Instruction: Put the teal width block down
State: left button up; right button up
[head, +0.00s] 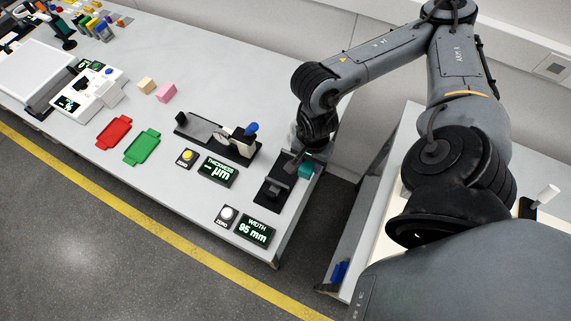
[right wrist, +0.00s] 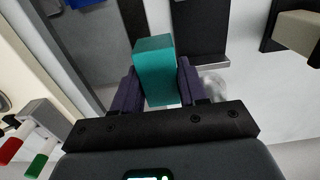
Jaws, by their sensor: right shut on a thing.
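The teal width block (head: 306,169) is at the right end of the table, held by my right gripper (head: 297,160), which is mostly hidden under its wrist. In the right wrist view the teal block (right wrist: 155,66) stands between the two dark fingers (right wrist: 154,88), which are shut on it. The black width gauge (head: 266,196) lies just left of and below the block. I cannot tell whether the block touches the gauge or the table. The width display (head: 255,230) reads 95 mm. My left gripper is not in view.
A thickness gauge (head: 205,131) and its display (head: 218,170) stand left of the width gauge. Red (head: 115,132) and green (head: 142,147) trays and pink (head: 166,91) and tan (head: 147,85) blocks lie further left. The table ends just right of the gripper, with a gap beyond.

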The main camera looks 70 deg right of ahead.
jog(key=p, duration=0.1)
send_over(285, 172)
jog(key=f, duration=0.1)
jog(key=s+f, duration=0.1)
jog(key=f, duration=0.1)
jog(key=shift+d+f, duration=0.1)
jog(key=shift+f, duration=0.15)
jog(key=shift+w+f, duration=0.3)
jog(key=shift+w, duration=0.15)
notch_tip(285, 172, down, 4)
jog(key=shift+f+b, duration=0.1)
jog(key=shift+b, duration=1.05)
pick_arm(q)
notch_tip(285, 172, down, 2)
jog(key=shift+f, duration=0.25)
pick_arm(e)
jog(key=shift+f, duration=0.1)
jog(key=o, duration=1.2)
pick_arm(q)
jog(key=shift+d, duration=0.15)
